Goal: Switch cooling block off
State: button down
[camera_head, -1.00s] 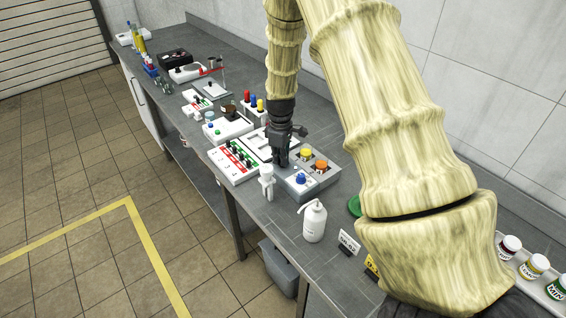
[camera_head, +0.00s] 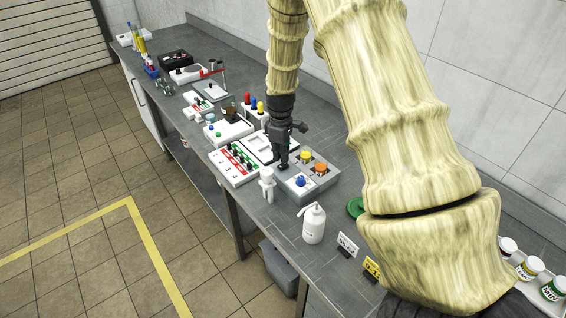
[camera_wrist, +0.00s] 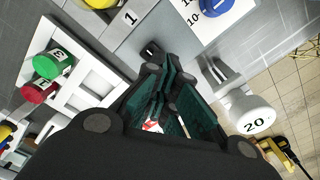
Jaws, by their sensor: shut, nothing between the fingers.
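The cooling block looks to be the grey box (camera_head: 322,188) with yellow, orange and blue round caps on top, on the bench in the head view. Its grey top (camera_wrist: 160,25) also shows in the wrist view, with a small black switch-like part (camera_wrist: 150,49). Whether that part is on or off cannot be told. My gripper (camera_head: 283,166) is shut and empty, pointing down at the block's left edge. In the wrist view my gripper's fingertips (camera_wrist: 164,72) are close to the black part. I cannot tell whether they touch it.
A white-capped piece marked 20 (camera_wrist: 254,114) stands close beside the block. A white panel with red and green strips (camera_head: 232,165) lies to the left. A white pump bottle (camera_head: 313,224) stands in front, near the bench edge.

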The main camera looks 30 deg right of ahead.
aim_at(280, 167)
jog(key=shift+r+p, duration=1.1)
jog(key=shift+r, duration=0.8)
jog(key=shift+f, duration=0.1)
